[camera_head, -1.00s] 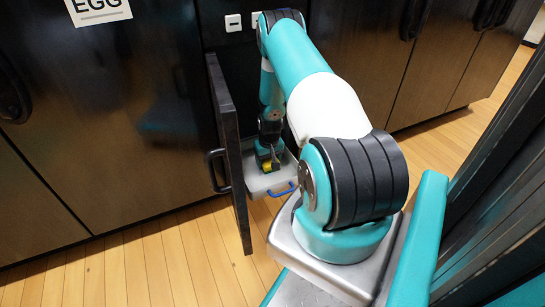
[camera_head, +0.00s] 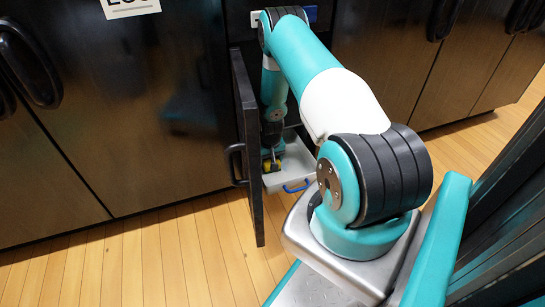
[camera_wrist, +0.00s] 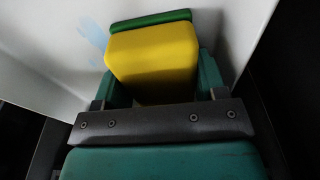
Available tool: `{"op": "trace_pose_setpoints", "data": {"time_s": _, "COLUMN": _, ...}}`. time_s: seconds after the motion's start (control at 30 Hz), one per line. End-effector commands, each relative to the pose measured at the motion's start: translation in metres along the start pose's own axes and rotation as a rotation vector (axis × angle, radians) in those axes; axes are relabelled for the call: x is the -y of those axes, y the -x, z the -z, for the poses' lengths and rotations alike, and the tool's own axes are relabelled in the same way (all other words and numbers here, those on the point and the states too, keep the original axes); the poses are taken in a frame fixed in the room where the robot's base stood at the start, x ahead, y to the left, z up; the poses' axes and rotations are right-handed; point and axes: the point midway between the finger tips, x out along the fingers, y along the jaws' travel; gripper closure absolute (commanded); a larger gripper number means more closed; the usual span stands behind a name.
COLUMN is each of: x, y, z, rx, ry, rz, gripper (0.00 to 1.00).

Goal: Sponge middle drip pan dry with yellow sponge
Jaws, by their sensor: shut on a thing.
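My gripper (camera_head: 271,158) points down into a pale grey drip pan (camera_head: 296,164) with a blue front handle (camera_head: 298,187). The pan sticks out of the dark cabinet beside an open door. My gripper is shut on a yellow sponge (camera_head: 267,166), near the pan's left side. In the wrist view the sponge (camera_wrist: 150,45) sits between the teal fingers of my gripper (camera_wrist: 160,82), with a green layer at its far edge. A light blue wet-looking smear (camera_wrist: 94,38) shows on the pan (camera_wrist: 65,70) left of the sponge. The sponge's underside is hidden.
The open dark cabinet door (camera_head: 245,130) stands close to the left of the pan and my forearm. Dark cabinet fronts (camera_head: 130,110) run along both sides. The wood floor (camera_head: 180,255) is clear in front.

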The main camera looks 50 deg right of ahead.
Motion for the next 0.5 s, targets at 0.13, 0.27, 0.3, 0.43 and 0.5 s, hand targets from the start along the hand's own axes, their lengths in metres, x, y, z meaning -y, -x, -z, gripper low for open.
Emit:
{"op": "trace_pose_setpoints", "data": {"time_s": 0.13, "x": -0.001, "y": 0.004, "z": -0.012, "rx": 0.006, "ry": -0.001, "rz": 0.001, "gripper": 0.61}}
{"op": "trace_pose_setpoints", "data": {"time_s": 0.27, "x": -0.002, "y": 0.006, "z": -0.023, "rx": 0.005, "ry": -0.001, "rz": 0.000, "gripper": 0.61}}
{"op": "trace_pose_setpoints", "data": {"time_s": 0.3, "x": -0.002, "y": 0.007, "z": -0.025, "rx": 0.005, "ry": -0.001, "rz": 0.000, "gripper": 0.61}}
{"op": "trace_pose_setpoints", "data": {"time_s": 0.43, "x": -0.005, "y": 0.005, "z": -0.025, "rx": 0.001, "ry": -0.003, "rz": -0.001, "gripper": 0.61}}
{"op": "trace_pose_setpoints", "data": {"time_s": 0.5, "x": -0.010, "y": 0.004, "z": -0.025, "rx": 0.001, "ry": -0.004, "rz": -0.002, "gripper": 0.61}}
